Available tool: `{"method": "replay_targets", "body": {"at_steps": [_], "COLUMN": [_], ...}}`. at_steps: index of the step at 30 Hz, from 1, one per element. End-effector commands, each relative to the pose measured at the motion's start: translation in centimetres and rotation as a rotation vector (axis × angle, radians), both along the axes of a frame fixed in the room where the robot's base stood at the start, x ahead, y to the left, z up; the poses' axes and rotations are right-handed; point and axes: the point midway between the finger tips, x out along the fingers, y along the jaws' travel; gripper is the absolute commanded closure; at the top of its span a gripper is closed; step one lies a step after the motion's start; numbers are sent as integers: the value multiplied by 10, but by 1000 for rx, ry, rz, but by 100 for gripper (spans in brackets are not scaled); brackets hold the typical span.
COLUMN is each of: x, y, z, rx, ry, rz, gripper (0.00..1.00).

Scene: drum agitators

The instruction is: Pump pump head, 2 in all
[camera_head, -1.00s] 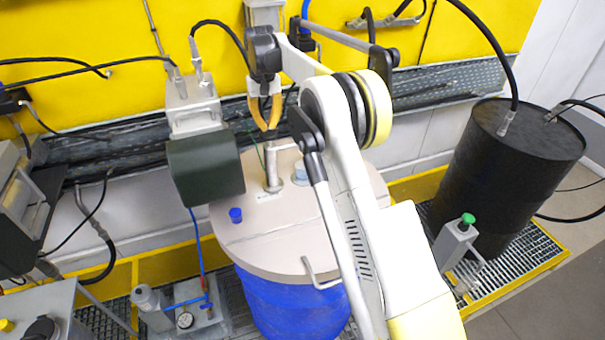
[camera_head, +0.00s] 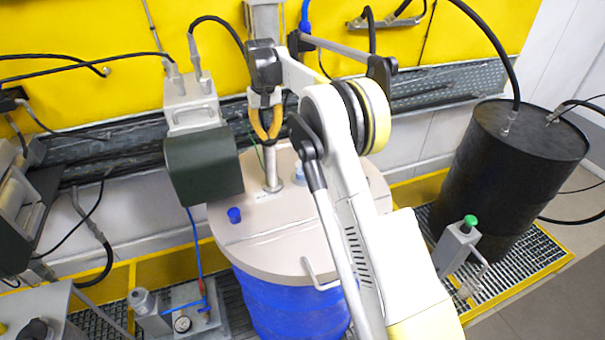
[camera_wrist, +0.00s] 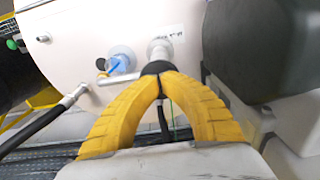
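The light round lid (camera_head: 290,235) covers a blue drum (camera_head: 285,302). An upright metal post (camera_head: 272,172) stands on the lid; I take its top as the pump head. The post also shows in the wrist view (camera_wrist: 160,48), with a black piece (camera_wrist: 157,68) at its near end. My gripper (camera_head: 267,141) is over the post. Its curved yellow fingers come together at the tips in the wrist view (camera_wrist: 160,77), right at the black piece. I cannot tell whether the tips touch or only overlap it. The fingers hide part of the post's top.
A dark green motor box (camera_head: 204,166) stands close left of the post. A blue cap (camera_head: 234,215) and a clear fitting with blue (camera_wrist: 120,62) sit on the lid. A bent handle (camera_head: 318,275) is at its front edge. A black drum (camera_head: 510,180) stands right.

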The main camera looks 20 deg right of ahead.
Motion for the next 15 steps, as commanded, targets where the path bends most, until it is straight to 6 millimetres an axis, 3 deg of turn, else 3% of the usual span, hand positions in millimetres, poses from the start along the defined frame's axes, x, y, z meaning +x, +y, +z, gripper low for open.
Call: {"method": "replay_targets", "body": {"at_steps": [8, 15], "x": [0, 0], "y": [0, 0], "z": [-3, 8], "rx": [0, 0], "ry": [1, 1], "rz": [0, 0], "gripper": [100, 100]}}
